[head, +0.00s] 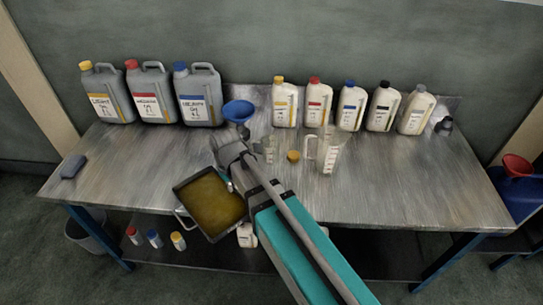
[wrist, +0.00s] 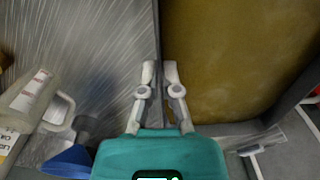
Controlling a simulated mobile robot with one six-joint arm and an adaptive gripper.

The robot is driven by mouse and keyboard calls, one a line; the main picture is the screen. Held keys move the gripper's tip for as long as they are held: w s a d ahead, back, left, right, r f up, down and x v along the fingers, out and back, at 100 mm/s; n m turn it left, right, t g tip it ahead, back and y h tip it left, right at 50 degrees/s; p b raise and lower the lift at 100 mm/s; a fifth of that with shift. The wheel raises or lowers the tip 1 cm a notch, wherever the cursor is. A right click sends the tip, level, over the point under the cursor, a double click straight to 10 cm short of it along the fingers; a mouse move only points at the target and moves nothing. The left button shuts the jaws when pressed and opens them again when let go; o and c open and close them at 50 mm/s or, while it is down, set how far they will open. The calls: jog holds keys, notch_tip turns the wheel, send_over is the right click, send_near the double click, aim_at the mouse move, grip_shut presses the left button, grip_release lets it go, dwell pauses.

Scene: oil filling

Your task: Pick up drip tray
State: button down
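The drip tray (head: 192,179) is a dark, square tray holding brown-yellow oil (head: 214,205). In the head view it sits at the bench's front edge, left of my arm, and overlaps that edge; I cannot tell whether it touches the bench. A light handle shows at its left side. My gripper (head: 231,186) is at the tray's right side. In the wrist view my gripper (wrist: 160,72) has its fingertips close together, one on each side of the tray's wall (wrist: 158,30), with the wall pinched between them. The oil lies right of the wall.
Several white bottles (head: 352,106) and three grey canisters (head: 148,95) line the bench's back. A blue funnel (head: 239,111), a measuring jug (head: 329,152) and a yellow cap (head: 293,156) stand mid-bench. The bench's right side (head: 420,185) is clear. Small bottles (head: 155,238) stand on the lower shelf.

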jog(key=f+m+b, duration=0.1)
jog(key=f+m, duration=0.1)
jog(key=d+f+m+b, duration=0.1)
jog(key=m+b, duration=0.1)
jog(key=m, duration=0.1)
jog(key=shift+w+f+m, duration=0.2)
jog(key=shift+f+m, duration=0.1)
jog(key=shift+f, duration=0.05)
jog(key=f+m+b, duration=0.1)
jog(key=m+b, duration=0.1)
jog(key=m, duration=0.1)
jog(key=shift+w+d+f+m, duration=0.1)
jog(key=shift+d+f+m, duration=0.2)
jog(key=shift+d+f, duration=0.1)
jog(key=shift+w, duration=0.15)
jog(key=w, duration=1)
jog(key=w+d, duration=0.1)
jog(key=w, duration=0.5)
jog(key=shift+w+d, duration=0.1)
jog(key=shift+w, duration=0.1)
jog(key=shift+w, duration=0.75)
jog(key=shift+s+f+b, duration=0.1)
jog(key=shift+f+b, duration=1.6)
jog(key=shift+f, duration=0.05)
jog(key=shift+f, duration=0.15)
